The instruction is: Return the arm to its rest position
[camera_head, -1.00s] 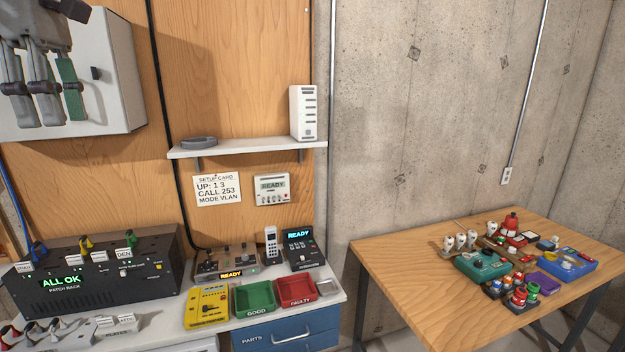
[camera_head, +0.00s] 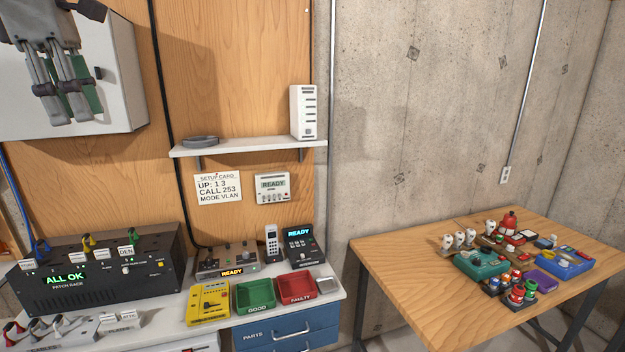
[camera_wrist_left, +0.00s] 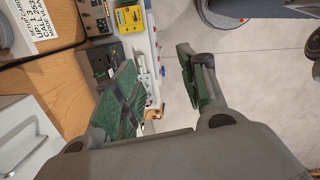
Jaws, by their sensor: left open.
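My left gripper (camera_head: 66,105) hangs at the upper left in the head view, in front of the white wall cabinet (camera_head: 118,75). Its grey fingers with green pads point down, well above the patch rack. In the left wrist view the two green-padded fingers (camera_wrist_left: 160,92) stand wide apart. Nothing is held between them. The bench and the floor show far below the gap. My right gripper shows in neither view.
The patch rack (camera_head: 100,276) reads ALL OK on the bench below. A green tray (camera_head: 255,309) and a red tray (camera_head: 296,303) sit to its right. A shelf (camera_head: 245,149) juts from the wall. A wooden table (camera_head: 400,285) with small items stands at the right.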

